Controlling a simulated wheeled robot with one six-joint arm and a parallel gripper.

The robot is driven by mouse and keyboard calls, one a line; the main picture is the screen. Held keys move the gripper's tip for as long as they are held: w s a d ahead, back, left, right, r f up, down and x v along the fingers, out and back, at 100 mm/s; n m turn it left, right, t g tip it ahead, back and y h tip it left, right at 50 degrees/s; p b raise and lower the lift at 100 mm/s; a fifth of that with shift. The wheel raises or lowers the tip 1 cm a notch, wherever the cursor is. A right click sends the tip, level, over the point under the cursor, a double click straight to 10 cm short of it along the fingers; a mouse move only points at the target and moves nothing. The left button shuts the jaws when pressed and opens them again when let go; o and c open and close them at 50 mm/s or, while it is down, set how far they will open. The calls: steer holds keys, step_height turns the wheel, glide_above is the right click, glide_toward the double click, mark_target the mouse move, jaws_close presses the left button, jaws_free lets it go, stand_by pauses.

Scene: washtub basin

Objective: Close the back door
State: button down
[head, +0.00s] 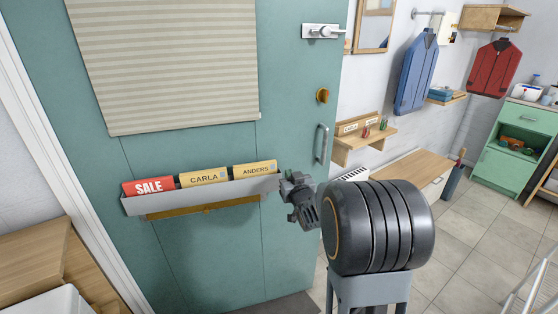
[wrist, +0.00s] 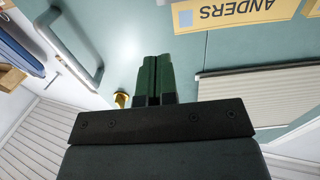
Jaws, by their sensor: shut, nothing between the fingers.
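The back door (head: 215,235) is a teal panel filling the left half of the head view. It stands open, with the room showing past its right edge. It carries a lever lock (head: 321,31), a brass knob (head: 322,95) and a grey pull handle (head: 321,144) near that edge. My gripper (head: 290,185) is in front of the door, below and left of the pull handle, by the right end of the letter rack. In the wrist view its fingers (wrist: 153,65) are together and empty, with the pull handle (wrist: 72,50) to their left. Contact with the door cannot be told.
A grey rack (head: 200,196) on the door holds SALE, CARLA and ANDERS cards; a pleated blind (head: 165,65) hangs above. A wooden cabinet (head: 50,255) stands at left. Beyond the door are a bench (head: 408,170), hanging jackets (head: 415,72) and open tiled floor (head: 470,225).

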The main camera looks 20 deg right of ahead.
mark_target(277, 155)
steer(key=w, duration=0.3)
steer(key=w+d+p, duration=0.1)
steer(key=w, duration=0.3)
steer(key=w+p, duration=0.1)
steer(key=w, duration=0.3)
steer(key=shift+w+d, duration=0.15)
steer(key=shift+w, duration=0.05)
steer(key=shift+w, duration=0.1)
